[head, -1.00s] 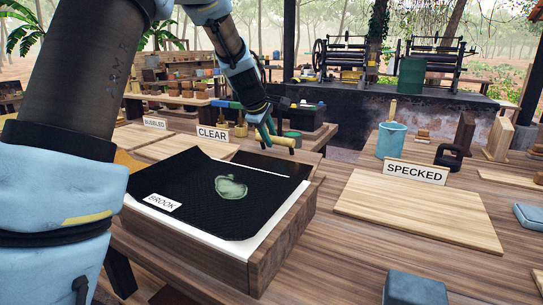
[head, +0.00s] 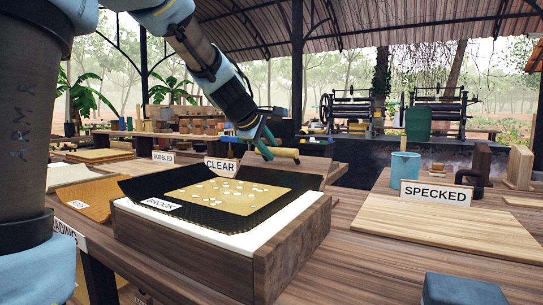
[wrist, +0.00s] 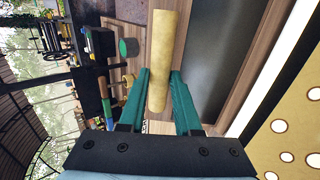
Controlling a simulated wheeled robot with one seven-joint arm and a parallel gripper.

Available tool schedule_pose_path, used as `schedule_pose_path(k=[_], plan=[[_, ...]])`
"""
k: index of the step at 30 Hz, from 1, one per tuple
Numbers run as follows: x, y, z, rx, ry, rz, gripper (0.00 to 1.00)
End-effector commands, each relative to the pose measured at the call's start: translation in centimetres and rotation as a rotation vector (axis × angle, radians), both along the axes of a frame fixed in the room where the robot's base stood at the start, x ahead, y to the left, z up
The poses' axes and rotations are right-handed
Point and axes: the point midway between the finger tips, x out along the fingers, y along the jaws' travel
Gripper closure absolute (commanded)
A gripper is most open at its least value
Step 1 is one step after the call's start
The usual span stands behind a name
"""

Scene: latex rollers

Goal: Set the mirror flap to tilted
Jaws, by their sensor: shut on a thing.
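My gripper (head: 267,148) is shut on a pale wooden cylindrical handle (head: 285,153) above the back of the wooden box. In the wrist view, the green fingers of my gripper (wrist: 159,88) sit on both sides of this handle (wrist: 160,45). A dark grey panel framed in wood (wrist: 215,60) lies beside the handle there; it looks like the mirror flap. In the head view, a brown wooden panel (head: 300,168) shows raised at the box's back; its face and exact angle are hard to tell.
A black sheet (head: 140,190) labelled BROOK, with a white-spotted tan patch (head: 230,193), covers the wooden box (head: 290,250). A SPECKED board (head: 420,225) lies right, with a blue cup (head: 405,168) behind it. A CLEAR sign (head: 222,167) stands behind the box.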

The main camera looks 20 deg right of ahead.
Motion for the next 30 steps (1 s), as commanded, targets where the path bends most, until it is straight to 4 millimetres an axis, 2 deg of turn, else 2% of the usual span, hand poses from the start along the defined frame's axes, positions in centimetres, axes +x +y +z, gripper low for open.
schedule_pose_path(k=[1,16,17,18,24,30], plan=[[-0.21,0.2,-0.64,0.008,0.009,-0.003,1.0],[-0.34,0.37,-0.84,0.012,0.015,-0.004,1.0],[-0.34,0.37,-0.86,0.012,0.015,-0.004,0.67],[-0.33,0.35,-0.85,0.012,0.015,-0.004,0.62],[-0.29,0.31,-0.65,0.009,0.011,-0.002,0.4],[-0.26,0.27,-0.42,0.006,0.008,-0.002,0.39]])
